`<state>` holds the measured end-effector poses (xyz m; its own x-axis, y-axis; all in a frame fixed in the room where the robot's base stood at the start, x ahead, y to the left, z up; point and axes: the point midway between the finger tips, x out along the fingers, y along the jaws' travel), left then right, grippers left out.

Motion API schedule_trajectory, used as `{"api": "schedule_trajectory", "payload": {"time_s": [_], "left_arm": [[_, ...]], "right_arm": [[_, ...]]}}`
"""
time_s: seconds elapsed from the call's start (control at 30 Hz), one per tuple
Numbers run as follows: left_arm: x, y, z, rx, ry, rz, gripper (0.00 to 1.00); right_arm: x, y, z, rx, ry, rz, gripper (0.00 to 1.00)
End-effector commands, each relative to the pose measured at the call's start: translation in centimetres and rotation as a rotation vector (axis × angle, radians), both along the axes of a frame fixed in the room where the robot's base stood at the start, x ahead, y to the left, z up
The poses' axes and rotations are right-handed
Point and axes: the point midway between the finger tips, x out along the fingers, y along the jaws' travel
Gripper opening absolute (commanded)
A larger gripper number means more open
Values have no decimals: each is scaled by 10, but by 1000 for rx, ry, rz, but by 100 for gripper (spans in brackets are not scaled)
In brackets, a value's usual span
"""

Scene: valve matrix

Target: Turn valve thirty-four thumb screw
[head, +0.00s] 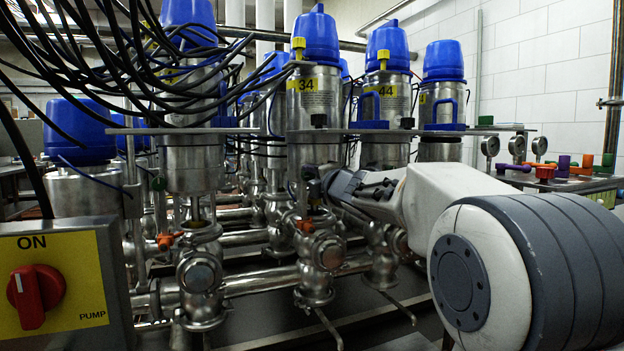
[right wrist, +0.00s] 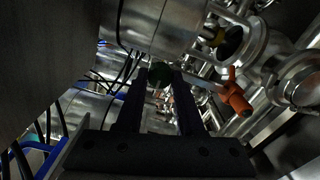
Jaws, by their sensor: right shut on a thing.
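Valve thirty-four (head: 315,100) stands near the middle of the head view, a steel cylinder with a blue cap and a yellow "34" label. My right gripper (head: 318,187) reaches in from the right at the lower part of this valve, below the shelf. In the right wrist view, a dark green thumb screw (right wrist: 160,75) sits between the two fingertips, and the gripper is shut on it. The screw cannot be made out behind the gripper in the head view. My left gripper is not in view.
Valve forty-four (head: 385,100) stands to the right. Orange wing clamps show at the pipe joints (head: 305,225), one also in the right wrist view (right wrist: 235,97). Black cables hang at the upper left. A yellow pump switch panel (head: 75,270) stands at the left front.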

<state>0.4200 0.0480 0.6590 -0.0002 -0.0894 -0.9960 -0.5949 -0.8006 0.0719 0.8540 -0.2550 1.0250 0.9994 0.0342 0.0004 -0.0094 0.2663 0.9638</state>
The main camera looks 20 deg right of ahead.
Motion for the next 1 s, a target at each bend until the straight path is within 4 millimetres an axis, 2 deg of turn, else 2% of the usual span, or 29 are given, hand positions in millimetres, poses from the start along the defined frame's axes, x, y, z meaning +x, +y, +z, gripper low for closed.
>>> {"api": "schedule_trajectory", "payload": {"time_s": [0.2, 0.23, 0.3, 0.67, 0.77, 1.0], "left_arm": [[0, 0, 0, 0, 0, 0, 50], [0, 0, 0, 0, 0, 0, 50], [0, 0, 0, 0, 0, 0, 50], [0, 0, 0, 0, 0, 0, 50], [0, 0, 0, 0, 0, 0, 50], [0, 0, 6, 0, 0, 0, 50]], "right_arm": [[0, -1, -1, 1, 4, -2, 0], [0, -1, -1, 1, 4, -2, 44], [0, -1, -1, 1, 3, -2, 66], [-3, 0, 0, 1, 1, -1, 66], [-14, -1, 1, 1, 0, -1, 66], [-62, -3, 2, 0, -1, -3, 66]]}}
